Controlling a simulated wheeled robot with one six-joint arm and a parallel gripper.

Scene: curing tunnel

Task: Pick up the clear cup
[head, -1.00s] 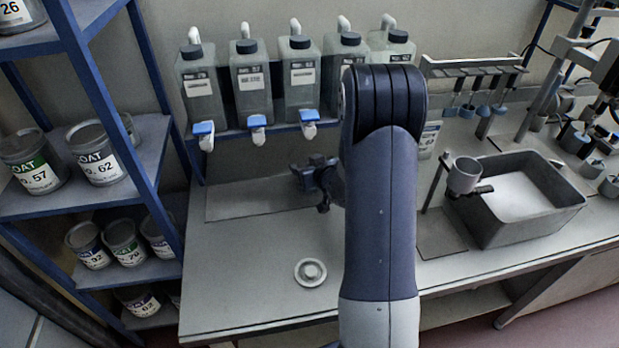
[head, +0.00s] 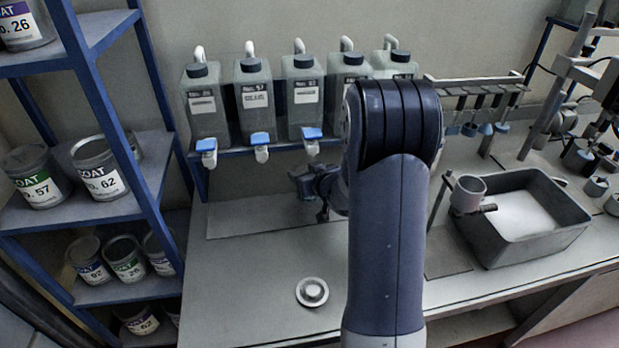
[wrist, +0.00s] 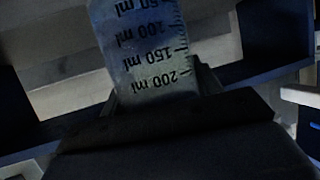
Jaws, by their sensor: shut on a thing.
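The clear cup (wrist: 140,45) fills the upper middle of the wrist view. It is see-through, with black millilitre marks that read upside down. My gripper (wrist: 155,92) is shut on it, and the dark jaws cover its lower part in that view. In the head view my gripper shows only as a dark shape at the left of my arm, over the bench (head: 255,265). My arm hides much of that spot, and I cannot make out the cup there.
Several grey bottles (head: 255,105) with blue-tipped taps stand on a shelf behind the bench. A round white disc (head: 312,292) lies on the bench. A grey basin (head: 560,225) with a small cup-like holder (head: 468,192) is at the right. A blue rack (head: 150,215) of paint cans stands left.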

